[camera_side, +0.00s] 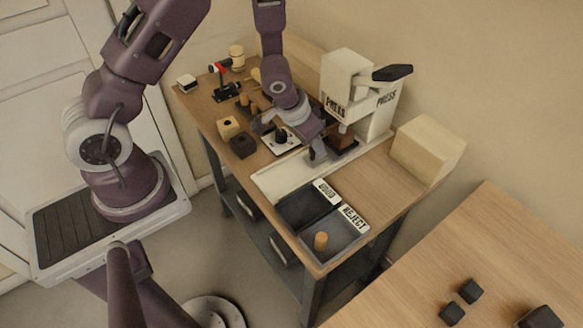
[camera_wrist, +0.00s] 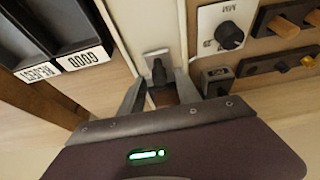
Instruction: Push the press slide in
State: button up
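The white press (camera_side: 352,85) with a black lever stands at the back of the bench. A pale slide track (camera_side: 275,180) runs out from its base toward the front left. A brown block (camera_side: 344,141) sits under the press. My gripper (camera_side: 312,152) is low over the track, just in front of the press opening. In the wrist view my gripper (camera_wrist: 158,85) has its two fingers apart, with a dark upright handle (camera_wrist: 158,70) between them. A brown piece (camera_wrist: 165,96) shows behind the handle, partly hidden by my gripper. I cannot tell whether the fingers touch the handle.
The GOOD tray (camera_side: 305,207) and REJECT tray (camera_side: 345,238) lie at the bench front; a wooden peg (camera_side: 321,241) stands in the latter. A dial plate (camera_side: 281,141) and several small blocks and tools are left of the track. A wooden box (camera_side: 428,150) stands right of the press.

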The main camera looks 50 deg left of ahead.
jog(key=v, duration=0.7)
dwell(0.3)
notch_tip(320, 180, up, 10)
jog(key=s+a+y, duration=0.1)
jog(key=s, duration=0.2)
jog(key=s+d+r, duration=0.2)
jog(key=s+r, duration=0.3)
jog(key=s, duration=0.4)
jog(key=s+d+r+h, duration=0.1)
jog(key=s+d+r, duration=0.1)
jog(key=s+r, duration=0.4)
jog(key=s, duration=0.3)
jog(key=shift+s+d+r+t, duration=0.25)
jog(key=shift+s+d+t, duration=0.1)
jog(key=shift+t, duration=0.05)
